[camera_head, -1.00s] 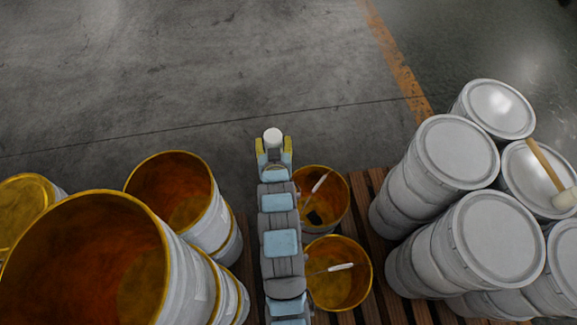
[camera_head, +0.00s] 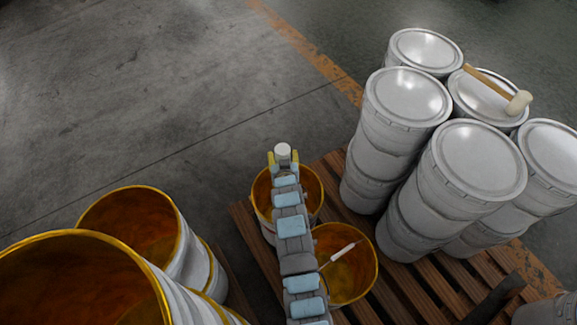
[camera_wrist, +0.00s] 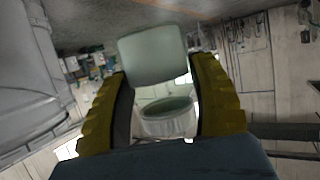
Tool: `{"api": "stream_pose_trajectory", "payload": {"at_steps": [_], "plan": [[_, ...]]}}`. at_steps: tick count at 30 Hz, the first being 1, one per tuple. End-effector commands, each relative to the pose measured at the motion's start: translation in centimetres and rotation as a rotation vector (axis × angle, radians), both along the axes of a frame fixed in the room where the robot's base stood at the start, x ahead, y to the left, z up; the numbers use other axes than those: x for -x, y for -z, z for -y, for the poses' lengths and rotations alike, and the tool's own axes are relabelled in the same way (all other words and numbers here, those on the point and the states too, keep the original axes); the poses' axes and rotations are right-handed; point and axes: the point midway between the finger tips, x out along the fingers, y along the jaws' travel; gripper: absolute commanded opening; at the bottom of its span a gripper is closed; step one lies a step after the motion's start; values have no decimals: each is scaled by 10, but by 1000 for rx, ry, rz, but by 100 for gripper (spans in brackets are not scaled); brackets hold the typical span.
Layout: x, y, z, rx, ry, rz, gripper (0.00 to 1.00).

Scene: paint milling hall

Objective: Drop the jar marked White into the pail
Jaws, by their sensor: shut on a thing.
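My gripper (camera_head: 283,160) is shut on a small jar with a white round top (camera_head: 283,149); no marking on it is readable. In the wrist view a pale block-like part (camera_wrist: 153,55) shows at the yellow fingertips (camera_wrist: 165,90), with a pale rimmed cylinder (camera_wrist: 168,117) lower between the fingers; I cannot tell whether both belong to the jar. Two open pails with yellow insides stand on the pallet. The farther pail (camera_head: 310,190) is partly hidden by my arm, and the jar appears over its far rim. The nearer pail (camera_head: 350,283) holds a white-handled tool (camera_head: 343,252).
Stacked lidded white drums (camera_head: 470,160) stand to the right on the wooden pallet (camera_head: 400,285). A mallet (camera_head: 495,86) lies on one lid. Large open drums with yellow insides (camera_head: 130,225) stand at the left. The floor (camera_head: 150,100) beyond is clear.

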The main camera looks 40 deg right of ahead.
Motion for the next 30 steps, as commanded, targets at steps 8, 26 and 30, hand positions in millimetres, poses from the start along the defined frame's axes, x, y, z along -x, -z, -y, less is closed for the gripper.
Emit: {"api": "stream_pose_trajectory", "payload": {"at_steps": [8,26,30], "plan": [[17,24,36,1,57,-1,21],[17,74,36,1,58,-1,21],[17,82,36,-1,57,-2,21]]}}
